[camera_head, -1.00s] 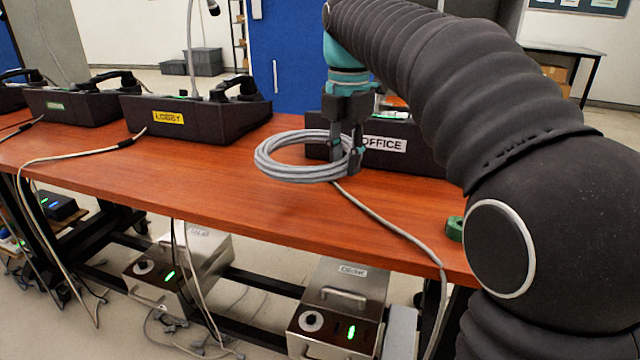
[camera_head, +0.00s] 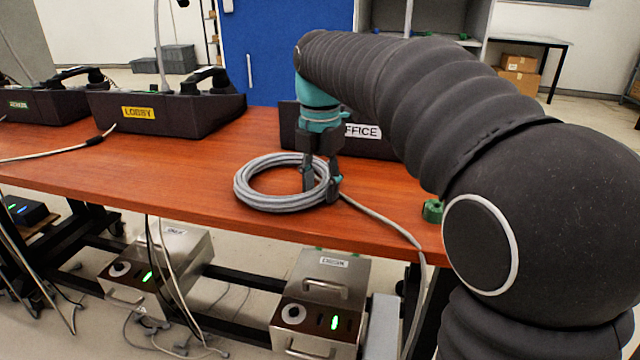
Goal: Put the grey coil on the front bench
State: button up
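The grey coil (camera_head: 262,201) is a ring of looped cable at the middle of the wooden bench (camera_head: 205,176), near its front edge. It looks to be resting on or just above the bench top; I cannot tell which. My gripper (camera_head: 321,192) points down at the coil's right side, its fingers on either side of the loops. It appears shut on them. A grey cable (camera_head: 385,224) runs from beside the gripper to the right and down over the bench's front edge.
A phone labelled LOBBY (camera_head: 165,113) stands left at the back. The OFFICE phone (camera_head: 372,136) is partly hidden behind my arm. A green piece (camera_head: 433,211) sits near the bench's right end. Metal boxes, one labelled DESK (camera_head: 322,290), stand below. The bench left of the coil is mostly clear.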

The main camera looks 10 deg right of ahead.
jog(key=shift+r, duration=0.1)
notch_tip(320, 180, up, 12)
jog(key=p, duration=0.2)
dwell(0.5)
